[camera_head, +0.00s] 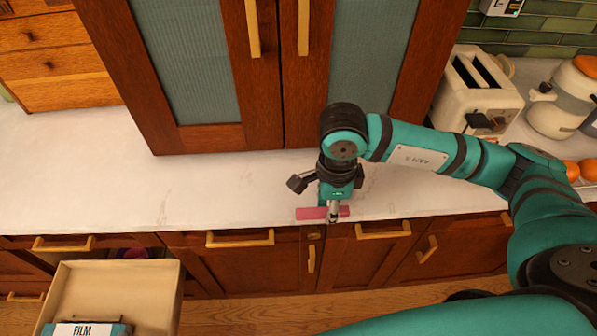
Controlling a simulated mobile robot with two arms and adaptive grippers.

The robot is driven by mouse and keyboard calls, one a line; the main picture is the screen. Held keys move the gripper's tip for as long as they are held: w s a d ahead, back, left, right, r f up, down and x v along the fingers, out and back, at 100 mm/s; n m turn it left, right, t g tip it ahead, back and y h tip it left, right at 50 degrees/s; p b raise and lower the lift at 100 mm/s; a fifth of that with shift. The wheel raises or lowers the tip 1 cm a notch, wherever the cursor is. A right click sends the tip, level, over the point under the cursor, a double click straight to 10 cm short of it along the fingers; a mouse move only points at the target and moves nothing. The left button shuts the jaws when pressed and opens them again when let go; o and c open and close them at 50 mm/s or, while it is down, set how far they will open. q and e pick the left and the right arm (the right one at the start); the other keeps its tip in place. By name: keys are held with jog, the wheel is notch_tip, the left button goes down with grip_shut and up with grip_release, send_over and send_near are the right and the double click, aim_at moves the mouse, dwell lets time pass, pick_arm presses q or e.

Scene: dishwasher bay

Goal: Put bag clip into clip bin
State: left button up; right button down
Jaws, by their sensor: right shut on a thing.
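A pink, flat bar-like piece (310,213), which looks like the bag clip, is near the front edge of the white counter. My right gripper (333,211) points down over the counter edge and is shut on this clip near its right end. The clip lies crosswise in the view; whether it touches the counter I cannot tell. No bin marked for clips can be made out. My left gripper is not in view.
An open drawer (153,285) at the lower left holds a box marked FILM (88,329). Wooden cabinet doors (262,85) hang behind my gripper. A toaster (478,92) and a cream canister (562,100) stand at the right. The counter's left part is clear.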

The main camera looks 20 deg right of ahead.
jog(key=p, duration=0.3)
send_over(309, 183)
jog(key=shift+s+a+f, duration=0.1)
jog(key=shift+s+f, duration=0.3)
jog(key=shift+f, duration=0.05)
jog(key=shift+w+p, duration=0.4)
jog(key=shift+w, duration=0.1)
notch_tip(309, 183, down, 3)
jog(key=shift+s+r+p, duration=0.1)
jog(key=shift+r+p, duration=0.05)
jog(key=shift+p, duration=0.7)
jog(key=shift+f, duration=0.65)
jog(key=c, duration=1.6)
grip_release()
jog(key=shift+f, duration=0.1)
jog(key=o, duration=0.4)
jog(key=shift+o, duration=0.2)
